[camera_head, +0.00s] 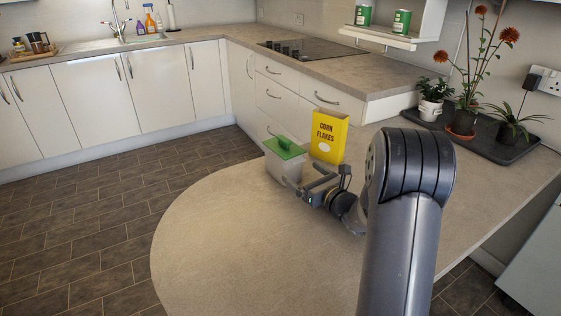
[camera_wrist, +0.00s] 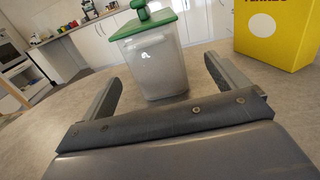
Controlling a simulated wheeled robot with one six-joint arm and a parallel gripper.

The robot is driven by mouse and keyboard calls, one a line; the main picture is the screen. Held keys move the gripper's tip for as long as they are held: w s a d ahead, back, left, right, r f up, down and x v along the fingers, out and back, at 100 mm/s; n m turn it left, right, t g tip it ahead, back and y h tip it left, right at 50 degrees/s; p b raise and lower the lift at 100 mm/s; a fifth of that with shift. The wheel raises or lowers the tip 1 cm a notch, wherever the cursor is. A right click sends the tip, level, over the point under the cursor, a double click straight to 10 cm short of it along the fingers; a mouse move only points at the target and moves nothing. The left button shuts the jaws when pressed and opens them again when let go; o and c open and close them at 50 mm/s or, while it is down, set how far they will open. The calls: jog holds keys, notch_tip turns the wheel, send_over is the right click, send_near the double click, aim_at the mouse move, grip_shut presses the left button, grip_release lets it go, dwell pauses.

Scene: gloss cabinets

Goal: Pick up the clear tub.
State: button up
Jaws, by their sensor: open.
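The clear tub (camera_head: 284,166) stands upright on the rounded end of the counter. It has a green lid (camera_head: 285,147) with a green knob on top. In the wrist view the tub (camera_wrist: 156,65) is straight ahead, just beyond the fingertips. My gripper (camera_head: 318,187) is beside the tub at low height, pointing at it. In the wrist view my gripper (camera_wrist: 160,80) is open, with one finger on each side and nothing between them. I cannot tell the exact gap between the fingertips and the tub.
A yellow corn flakes box (camera_head: 329,137) stands close behind and right of the tub; the wrist view shows it (camera_wrist: 275,35) at upper right, beyond the right finger. A dark tray (camera_head: 500,143) with potted plants lies at the right. The counter's rounded front (camera_head: 230,240) is bare.

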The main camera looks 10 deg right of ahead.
aim_at(297, 169)
jog(key=x, duration=0.7)
jog(key=shift+a+r, duration=0.2)
jog(key=shift+a, duration=0.2)
jog(key=shift+w+a, duration=0.15)
jog(key=shift+w, duration=0.35)
jog(key=shift+c, duration=0.5)
jog(key=shift+r, duration=0.1)
jog(key=c, duration=1)
